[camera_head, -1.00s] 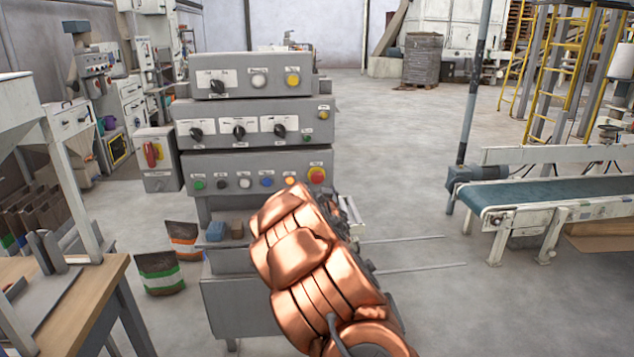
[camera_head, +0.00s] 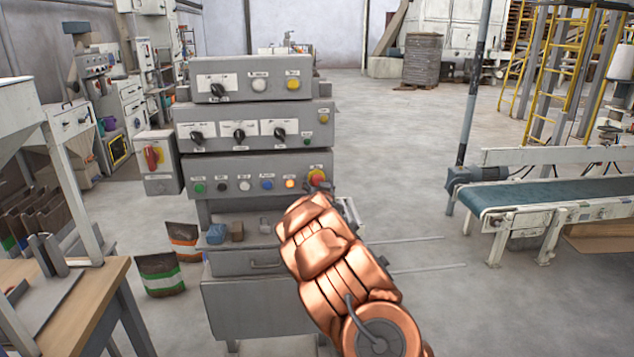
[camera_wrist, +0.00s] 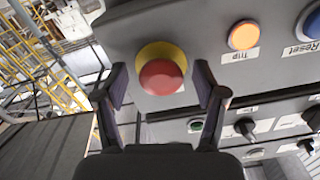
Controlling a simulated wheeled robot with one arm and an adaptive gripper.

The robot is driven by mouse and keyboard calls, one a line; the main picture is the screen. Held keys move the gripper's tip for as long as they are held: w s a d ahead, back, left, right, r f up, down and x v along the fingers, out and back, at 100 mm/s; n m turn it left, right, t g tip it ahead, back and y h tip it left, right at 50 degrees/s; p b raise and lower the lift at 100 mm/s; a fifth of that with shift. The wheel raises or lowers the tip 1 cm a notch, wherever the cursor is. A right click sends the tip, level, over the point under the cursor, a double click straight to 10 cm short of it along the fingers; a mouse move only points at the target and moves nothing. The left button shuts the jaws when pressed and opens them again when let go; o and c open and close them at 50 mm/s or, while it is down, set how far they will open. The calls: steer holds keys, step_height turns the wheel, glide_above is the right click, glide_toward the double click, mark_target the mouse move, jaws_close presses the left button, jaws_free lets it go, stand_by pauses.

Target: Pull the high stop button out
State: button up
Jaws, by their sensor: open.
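The stop button (camera_head: 317,177) is a red mushroom head on a yellow ring, at the right end of the lowest panel of the grey console. In the wrist view the red head (camera_wrist: 161,77) faces me, and its yellow ring shows around and above it. My gripper (camera_wrist: 160,68) is open, with one dark finger on each side of the button in the picture. A gap shows between each finger and the red head, so I see no grip on it. In the head view my copper-coloured arm hides most of the gripper just below the button.
An orange trip button (camera_wrist: 243,35) and a reset button (camera_wrist: 311,24) sit beside the stop button. Rotary knobs (camera_head: 239,134) are on the panel above. A box with a red switch (camera_head: 153,157) is at the console's left. Floor right of the console is mostly clear.

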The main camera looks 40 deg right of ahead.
steer(key=shift+w+d, duration=0.4)
steer(key=shift+w, duration=0.1)
steer(key=shift+c, duration=0.5)
steer(key=shift+r, duration=0.15)
jaws_close()
